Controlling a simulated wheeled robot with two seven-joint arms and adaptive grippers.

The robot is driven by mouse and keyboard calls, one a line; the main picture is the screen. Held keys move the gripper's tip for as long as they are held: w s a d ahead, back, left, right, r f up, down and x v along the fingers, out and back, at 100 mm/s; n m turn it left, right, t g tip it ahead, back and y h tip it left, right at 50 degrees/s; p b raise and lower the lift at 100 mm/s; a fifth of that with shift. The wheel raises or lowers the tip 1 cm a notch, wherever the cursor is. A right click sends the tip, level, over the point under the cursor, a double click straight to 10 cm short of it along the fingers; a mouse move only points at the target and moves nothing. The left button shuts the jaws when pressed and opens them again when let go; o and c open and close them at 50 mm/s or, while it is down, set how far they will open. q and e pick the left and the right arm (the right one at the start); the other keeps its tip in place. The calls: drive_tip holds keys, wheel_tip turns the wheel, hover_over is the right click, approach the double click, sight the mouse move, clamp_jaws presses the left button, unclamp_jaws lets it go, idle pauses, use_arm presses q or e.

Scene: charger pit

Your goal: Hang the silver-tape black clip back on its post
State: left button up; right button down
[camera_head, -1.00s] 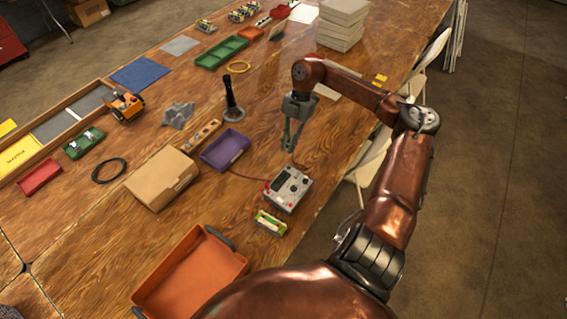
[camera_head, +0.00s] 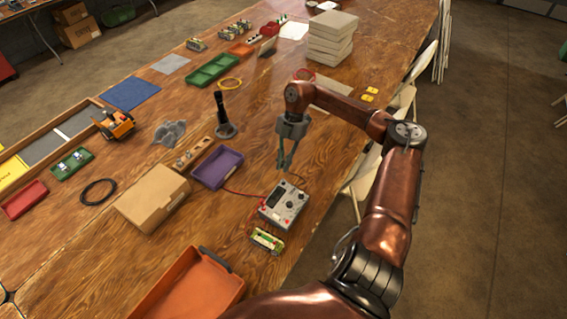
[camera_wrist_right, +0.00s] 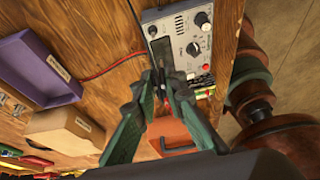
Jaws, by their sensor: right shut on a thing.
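My right gripper (camera_head: 283,166) is over the table just behind the grey charger (camera_head: 284,204), as the head view shows it. In the right wrist view its green fingers (camera_wrist_right: 164,82) are closed together on a small dark piece, the black clip (camera_wrist_right: 160,52), which stands out past the fingertips with a pale spot near its far end. The clip overlaps the edge of the charger (camera_wrist_right: 200,18) in that view; I cannot tell whether they touch. The charger's face has dials, a red knob and small posts. The clip's own post is not clear to me. My left gripper is out of view.
A red cable (camera_wrist_right: 108,68) runs from the charger toward a purple tray (camera_head: 217,168). A green-and-white module (camera_head: 267,240) and an orange bin (camera_head: 195,290) lie nearer. A cardboard box (camera_head: 150,198) stands left. Chairs line the right table edge.

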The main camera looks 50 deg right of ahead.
drive_tip(key=shift+f, duration=0.15)
drive_tip(key=shift+f+b, duration=1)
drive_tip(key=shift+f, duration=2.35)
drive_tip(key=shift+f+p, duration=0.2)
drive_tip(key=shift+p, duration=0.25)
drive_tip(key=c, duration=1.9)
unclamp_jaws()
drive_tip(key=shift+o, duration=1.1)
drive_tip(key=shift+r, duration=0.15)
